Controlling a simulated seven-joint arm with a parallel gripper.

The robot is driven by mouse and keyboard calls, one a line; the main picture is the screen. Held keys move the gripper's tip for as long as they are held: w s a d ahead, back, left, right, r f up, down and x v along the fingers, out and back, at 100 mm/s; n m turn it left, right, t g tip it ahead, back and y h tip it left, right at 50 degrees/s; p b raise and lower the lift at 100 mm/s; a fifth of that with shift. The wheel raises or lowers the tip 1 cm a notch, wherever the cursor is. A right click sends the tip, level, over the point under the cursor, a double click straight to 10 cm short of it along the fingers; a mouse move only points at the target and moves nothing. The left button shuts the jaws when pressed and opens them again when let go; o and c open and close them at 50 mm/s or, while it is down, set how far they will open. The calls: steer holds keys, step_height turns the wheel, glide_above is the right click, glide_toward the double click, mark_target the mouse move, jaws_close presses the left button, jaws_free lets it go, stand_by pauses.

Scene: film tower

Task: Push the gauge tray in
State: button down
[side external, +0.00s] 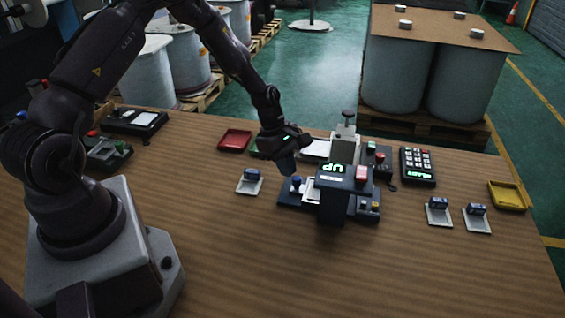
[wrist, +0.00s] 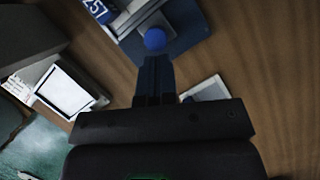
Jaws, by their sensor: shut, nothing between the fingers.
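The gauge (side external: 342,185) is a dark block on the table, with a green display reading "UP" and a red button on top. A dark base plate (side external: 290,203) extends from its left side, with a blue-topped knob (side external: 297,182) standing there, apparently on the tray; the tray's outline is hard to make out. The knob shows in the wrist view as a blue ball (wrist: 155,40). My gripper (side external: 287,168) points down just left of the knob. In the wrist view my shut fingers (wrist: 154,62) end right beside the ball; I cannot tell whether they touch it.
A small pale pad with a blue block (side external: 250,180) lies left of the gauge. A red tray (side external: 235,140) lies behind. A keypad (side external: 417,166), two more pads with blocks (side external: 438,212) and a yellow tray (side external: 507,196) are to the right. The front table is clear.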

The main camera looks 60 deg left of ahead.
steer(key=shift+w+d, duration=1.5)
steer(key=shift+d, duration=0.05)
